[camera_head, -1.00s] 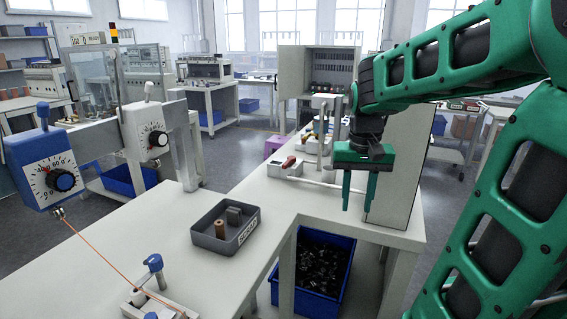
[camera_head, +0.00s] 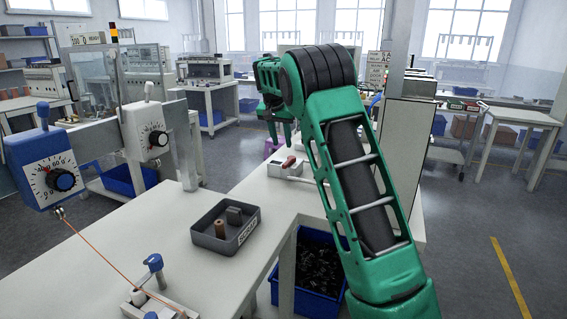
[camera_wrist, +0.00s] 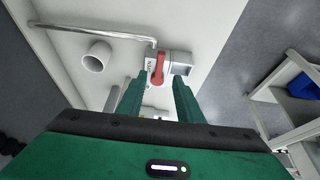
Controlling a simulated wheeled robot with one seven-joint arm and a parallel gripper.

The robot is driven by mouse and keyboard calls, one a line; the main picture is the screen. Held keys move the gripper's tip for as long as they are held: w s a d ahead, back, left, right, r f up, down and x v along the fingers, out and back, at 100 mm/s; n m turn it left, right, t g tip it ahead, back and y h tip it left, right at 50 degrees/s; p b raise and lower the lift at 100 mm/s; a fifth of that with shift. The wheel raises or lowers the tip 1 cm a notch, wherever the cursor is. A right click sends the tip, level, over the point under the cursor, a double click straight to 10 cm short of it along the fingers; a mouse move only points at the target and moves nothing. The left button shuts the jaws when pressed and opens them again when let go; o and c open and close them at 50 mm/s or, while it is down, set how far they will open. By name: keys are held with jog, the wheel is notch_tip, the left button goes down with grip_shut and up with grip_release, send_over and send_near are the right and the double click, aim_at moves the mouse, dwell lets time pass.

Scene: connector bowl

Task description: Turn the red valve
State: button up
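The red valve handle (camera_wrist: 158,68) shows in the wrist view on a pale grey block (camera_wrist: 179,62) beside a bent metal pipe (camera_wrist: 95,31). In the head view a red handle (camera_head: 289,162) sits on a light block on the white bench, left of my forearm. My gripper (camera_head: 280,143) has its green fingers pointing down above and slightly behind that block. The fingers are apart and empty. In the wrist view the handle lies beyond the fingertips, roughly in line with the gap of my gripper (camera_wrist: 161,79). No contact shows.
A white open-ended cylinder (camera_wrist: 97,57) stands near the pipe. A grey tray (camera_head: 212,238) with small parts is on the near bench. A blue bin (camera_head: 312,289) is below the bench. A tall pale cabinet (camera_head: 404,130) stands right of my arm.

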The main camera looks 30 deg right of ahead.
aim_at(286, 163)
jog(key=x, duration=1.1)
jog(key=shift+r, duration=0.1)
jog(key=shift+c, duration=0.4)
grip_shut()
